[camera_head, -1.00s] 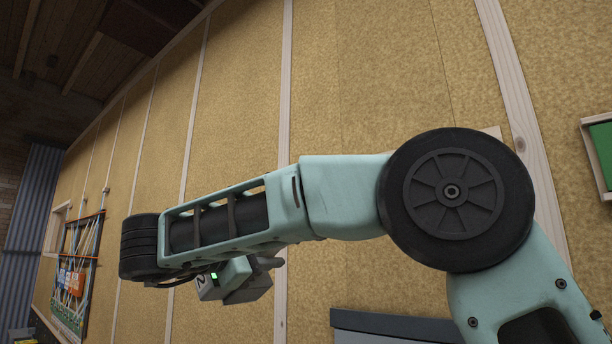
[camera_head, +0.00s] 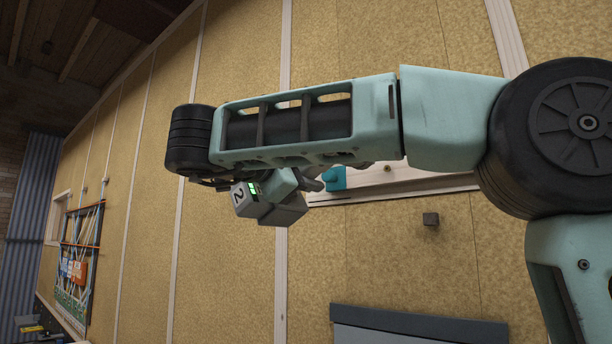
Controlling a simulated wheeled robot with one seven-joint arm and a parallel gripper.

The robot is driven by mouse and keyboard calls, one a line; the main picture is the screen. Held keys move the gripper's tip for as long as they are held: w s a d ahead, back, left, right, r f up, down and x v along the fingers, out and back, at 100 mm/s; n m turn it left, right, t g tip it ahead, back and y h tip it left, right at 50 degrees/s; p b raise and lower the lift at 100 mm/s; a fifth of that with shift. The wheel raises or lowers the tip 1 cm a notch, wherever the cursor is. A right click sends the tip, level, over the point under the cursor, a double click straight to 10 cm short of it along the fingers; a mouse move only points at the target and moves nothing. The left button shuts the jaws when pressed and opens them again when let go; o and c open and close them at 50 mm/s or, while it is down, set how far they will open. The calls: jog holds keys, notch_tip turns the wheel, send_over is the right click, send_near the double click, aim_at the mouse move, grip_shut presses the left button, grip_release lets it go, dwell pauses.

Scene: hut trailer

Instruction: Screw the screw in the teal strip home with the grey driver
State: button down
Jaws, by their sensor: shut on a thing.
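My gripper (camera_head: 300,184) hangs below the wrist of my arm, partly hidden behind it. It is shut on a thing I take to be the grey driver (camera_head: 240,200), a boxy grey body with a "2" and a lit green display. The exact grip and the driver's tip are hard to make out. A small teal piece, part of the teal strip (camera_head: 336,178), shows just right of the gripper against a pale wooden board on the wall. My arm hides the rest. I cannot tell whether they touch. The screw cannot be made out for certain.
The pale wooden board (camera_head: 425,186) carries a small brass-coloured round thing (camera_head: 387,168). A small dark block (camera_head: 430,219) is on the wall below it. A grey-topped box or ledge (camera_head: 415,322) stands lower down. A rack with cables (camera_head: 78,260) hangs far left.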

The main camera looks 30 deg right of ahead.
jog(key=shift+d, duration=0.1)
jog(key=shift+b+x, duration=0.6)
jog(key=shift+x, duration=2.1)
jog(key=shift+d+r, duration=0.1)
jog(key=shift+d, duration=0.3)
jog(key=shift+w+d, duration=0.15)
jog(key=shift+d, duration=0.05)
jog(key=shift+w+d, duration=0.25)
jog(key=shift+d, duration=0.4)
jog(key=s+a+b, duration=0.3)
jog(key=s+a, duration=0.1)
jog(key=s, duration=0.5)
jog(key=shift+b, duration=0.4)
dwell(0.3)
